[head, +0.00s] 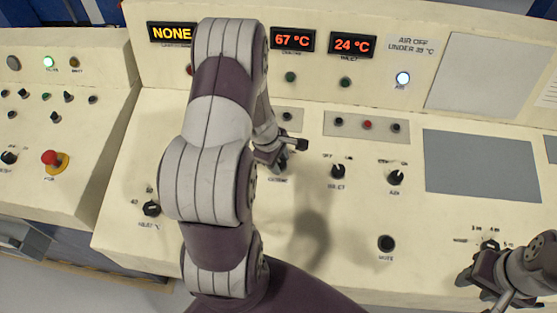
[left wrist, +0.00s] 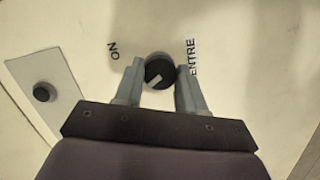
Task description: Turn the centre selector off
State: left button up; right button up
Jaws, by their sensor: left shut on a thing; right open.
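The centre selector is a round black knob (left wrist: 159,72) with a pale pointer mark, seen in the left wrist view. The word "ON" stands to its upper left and part of "CENTRE" to its right; no "OFF" label shows there. My left gripper (left wrist: 158,86) is shut on the knob, one finger on each side. In the head view my left gripper (head: 277,154) is at the panel just above the "CENTRE" label, and hides most of the knob. My right gripper (head: 482,283) is open and empty at the lower right, near a rotary selector (head: 490,244).
The inlet selector (head: 338,171) and another selector (head: 396,177) stand to the right of my left gripper. A mute button (head: 386,243) is below them. Displays read "NONE" (head: 171,32), 67 °C (head: 292,39) and 24 °C (head: 352,45). A red emergency button (head: 52,159) is at left.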

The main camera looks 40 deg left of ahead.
pick_arm(q)
jog(key=shift+a+r, duration=0.1)
jog(key=o, duration=1.1)
jog(key=shift+c, duration=0.2)
jog(key=p+v, duration=0.2)
jog(key=v, duration=1)
jog(key=shift+s+r, duration=0.15)
jog(key=shift+r, duration=0.15)
